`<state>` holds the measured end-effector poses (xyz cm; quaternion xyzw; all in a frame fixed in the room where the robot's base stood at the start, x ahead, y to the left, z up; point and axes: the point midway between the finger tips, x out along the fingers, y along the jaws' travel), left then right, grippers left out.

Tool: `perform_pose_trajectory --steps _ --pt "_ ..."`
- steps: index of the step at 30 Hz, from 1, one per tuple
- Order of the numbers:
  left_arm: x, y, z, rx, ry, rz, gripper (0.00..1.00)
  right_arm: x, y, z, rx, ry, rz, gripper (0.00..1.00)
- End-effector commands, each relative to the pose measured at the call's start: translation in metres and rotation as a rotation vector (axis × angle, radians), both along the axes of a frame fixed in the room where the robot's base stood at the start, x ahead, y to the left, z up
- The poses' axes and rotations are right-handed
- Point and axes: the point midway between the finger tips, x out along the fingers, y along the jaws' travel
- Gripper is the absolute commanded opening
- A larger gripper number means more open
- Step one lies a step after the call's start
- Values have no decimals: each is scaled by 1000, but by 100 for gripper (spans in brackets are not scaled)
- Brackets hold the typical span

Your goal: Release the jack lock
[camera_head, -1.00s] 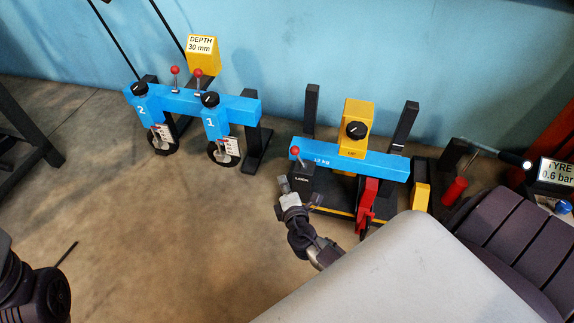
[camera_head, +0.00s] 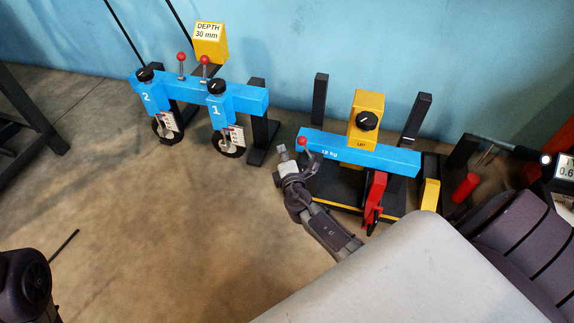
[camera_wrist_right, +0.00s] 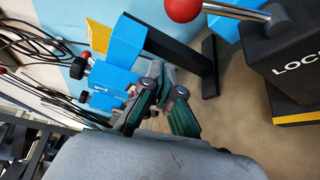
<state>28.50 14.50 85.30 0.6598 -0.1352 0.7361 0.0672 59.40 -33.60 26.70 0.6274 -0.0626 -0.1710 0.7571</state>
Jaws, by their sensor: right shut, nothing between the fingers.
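The jack has a blue beam (camera_head: 390,160) marked 12 kg and a yellow box (camera_head: 368,108) with a black dial. The lock lever's red ball (camera_head: 303,142) stands at the beam's left end. In the right wrist view, the red ball (camera_wrist_right: 184,8) tops a metal rod that leans over the black block (camera_wrist_right: 290,62) marked LOCK. My right gripper (camera_head: 282,153) is shut and empty, just left of the lever and apart from the ball. It covers most of the LOCK block in the head view. Its fingers also show in the right wrist view (camera_wrist_right: 158,75).
A blue stand (camera_head: 180,92) with units 1 and 2 and two red-knobbed levers stands at the left, before a yellow DEPTH 30 mm box (camera_head: 210,40). A red part (camera_head: 375,195) hangs under the jack beam. The floor left of my right gripper is clear.

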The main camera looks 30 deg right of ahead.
Motion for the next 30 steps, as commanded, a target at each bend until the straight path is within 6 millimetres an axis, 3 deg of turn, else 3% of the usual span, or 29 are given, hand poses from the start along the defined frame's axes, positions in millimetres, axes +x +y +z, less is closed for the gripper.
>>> perform_pose_trajectory --steps 3,12,30 --pt "-5 0 0 1 -28 1 40 24 -9 -5 1 -3 -2 0" --pt "-1 0 1 1 -4 1 40 -1 -36 6 -1 1 0 0" --pt "1 -1 -7 3 2 1 40 1 -39 4 16 -20 0 0"
